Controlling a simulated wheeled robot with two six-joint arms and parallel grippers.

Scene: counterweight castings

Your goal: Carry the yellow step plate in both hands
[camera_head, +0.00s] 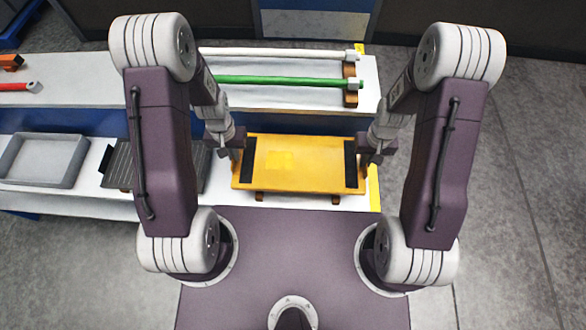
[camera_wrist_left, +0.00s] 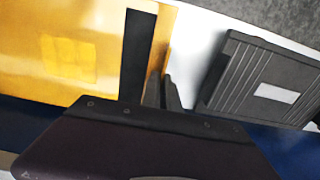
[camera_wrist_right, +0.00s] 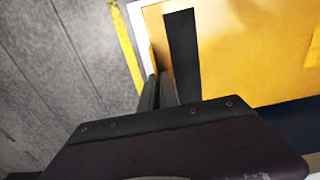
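The yellow step plate (camera_head: 300,165) lies level over the white bench, with a black strip near each end and a paler yellow patch in the middle. Brown blocks show at its front edge; I cannot tell whether it touches them. My left gripper (camera_head: 236,156) is at the plate's left end, its fingers close together around the thin yellow end edge, as the left wrist view (camera_wrist_left: 163,88) shows. My right gripper (camera_head: 366,158) is at the right end, its fingers close around that edge in the right wrist view (camera_wrist_right: 158,88). The contact faces are partly hidden.
A grey tray (camera_head: 43,160) and a dark ribbed plate (camera_wrist_left: 265,80) lie left of the step plate. White (camera_head: 275,52) and green (camera_head: 285,80) bars lie on the raised shelf behind. Yellow tape (camera_head: 374,188) marks the bench's right edge; open floor lies beyond.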

